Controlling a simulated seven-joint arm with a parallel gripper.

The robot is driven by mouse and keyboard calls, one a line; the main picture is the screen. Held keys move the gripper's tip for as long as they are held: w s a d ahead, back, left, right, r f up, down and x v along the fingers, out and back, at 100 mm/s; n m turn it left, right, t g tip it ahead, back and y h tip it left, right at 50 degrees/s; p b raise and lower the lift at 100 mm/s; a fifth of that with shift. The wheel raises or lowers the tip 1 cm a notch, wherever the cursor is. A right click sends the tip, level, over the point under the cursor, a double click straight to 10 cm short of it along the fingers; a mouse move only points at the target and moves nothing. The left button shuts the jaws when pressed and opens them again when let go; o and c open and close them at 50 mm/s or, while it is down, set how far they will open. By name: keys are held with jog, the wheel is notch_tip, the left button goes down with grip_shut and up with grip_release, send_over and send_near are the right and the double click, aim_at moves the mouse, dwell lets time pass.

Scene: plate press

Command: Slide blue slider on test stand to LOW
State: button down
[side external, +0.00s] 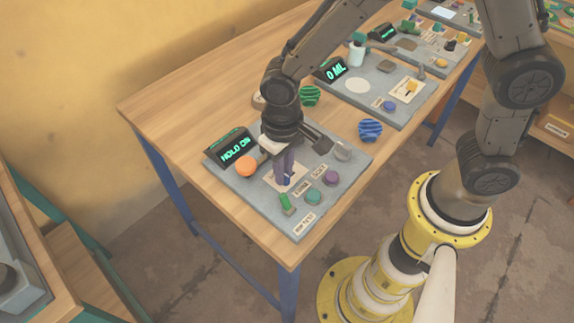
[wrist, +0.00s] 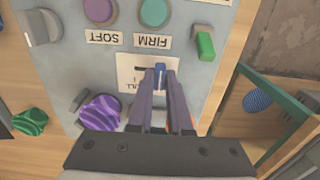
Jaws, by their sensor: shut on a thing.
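The test stand (side external: 263,211) is a grey panel on the wooden table, with a display reading "HOLD ON" (side external: 238,149). The blue slider (wrist: 160,69) sits in a pale labelled plate (wrist: 132,72) on the panel. My gripper (wrist: 160,74) points down at this plate and is shut on the blue slider, its two dark fingers either side of it. In the side view my gripper (side external: 287,182) stands over the plate, and a bit of blue shows at its tips. The fingers hide part of the plate's lettering.
A purple button (side external: 331,177), a teal button (side external: 313,195) and a green switch (side external: 287,204) are close by on the panel. An orange ball (side external: 246,166) and a purple ridged piece (wrist: 100,112) are near the gripper. Another panel (side external: 375,95) stands behind.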

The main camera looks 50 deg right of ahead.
jog(key=c, duration=0.8)
grip_release()
jog(key=shift+a, duration=0.2)
jog(key=shift+c, duration=0.2)
notch_tip(320, 180, up, 14)
notch_tip(320, 180, up, 6)
jog(key=f+m+t, duration=0.1)
jog(key=m+t, duration=0.1)
send_over(305, 165)
jog(key=s+d+r+t, duration=0.1)
jog(key=s+d+r, duration=0.25)
jog(key=d, duration=0.25)
jog(key=s+d+f+n+t, duration=0.2)
jog(key=s+d, duration=0.3)
jog(key=s, duration=0.4)
jog(key=shift+s+d+f+t, duration=0.15)
jog(key=shift+s+f+t, duration=0.15)
jog(key=shift+f, duration=0.6)
